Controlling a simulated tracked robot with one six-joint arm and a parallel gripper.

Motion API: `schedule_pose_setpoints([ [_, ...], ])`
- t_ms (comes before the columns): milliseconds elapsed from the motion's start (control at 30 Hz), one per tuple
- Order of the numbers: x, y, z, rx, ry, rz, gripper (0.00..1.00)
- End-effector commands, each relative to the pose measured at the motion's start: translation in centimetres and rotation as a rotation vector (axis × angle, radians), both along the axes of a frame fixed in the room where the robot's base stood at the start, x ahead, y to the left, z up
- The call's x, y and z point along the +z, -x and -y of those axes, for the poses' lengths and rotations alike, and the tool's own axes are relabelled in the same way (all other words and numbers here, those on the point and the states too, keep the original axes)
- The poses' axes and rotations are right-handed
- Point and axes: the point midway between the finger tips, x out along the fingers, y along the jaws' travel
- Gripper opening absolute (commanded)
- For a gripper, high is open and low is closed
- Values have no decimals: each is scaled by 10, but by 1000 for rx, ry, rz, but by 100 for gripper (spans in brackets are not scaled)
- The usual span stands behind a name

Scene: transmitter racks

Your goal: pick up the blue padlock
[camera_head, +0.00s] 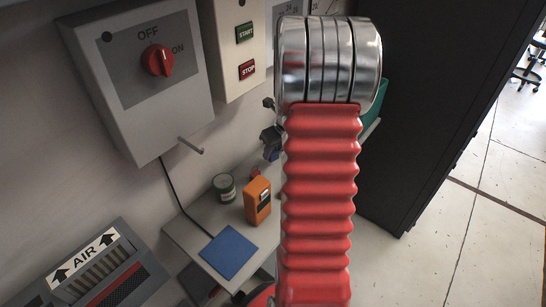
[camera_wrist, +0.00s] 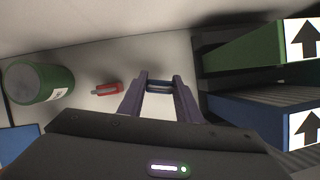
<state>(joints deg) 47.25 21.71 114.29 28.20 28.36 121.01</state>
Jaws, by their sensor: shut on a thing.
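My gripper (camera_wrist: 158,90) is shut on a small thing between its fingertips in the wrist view. Only a dark bluish part and a pale bar of it show. In the head view, a small blue shape, which I take to be the blue padlock (camera_head: 271,154), shows just under the dark tip of my gripper (camera_head: 270,136). My red arm sleeve hides much of that area. The padlock's shackle is not clear, and I cannot tell whether it touches the bench.
On the grey bench (camera_head: 186,237) stand a green can (camera_head: 224,188), an orange meter (camera_head: 257,202) and a blue mat (camera_head: 228,252). A red object (camera_wrist: 108,88) lies left of my gripper. A green bin (camera_wrist: 245,50) and a blue bin (camera_wrist: 250,108) are close on the right.

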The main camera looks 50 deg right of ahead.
Motion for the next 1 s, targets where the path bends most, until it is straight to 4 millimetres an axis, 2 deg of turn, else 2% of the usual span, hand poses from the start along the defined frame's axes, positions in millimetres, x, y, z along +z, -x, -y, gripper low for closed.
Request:
schedule_pose_setpoints([
  [200, 37, -1, 1, 1, 4, 2, 0],
  [467, 33, 49, 5, -4, 0, 0, 0],
  [800, 33, 128, 12, -6, 0, 0, 0],
  [1000, 33, 167, 15, -4, 1, 0, 0],
])
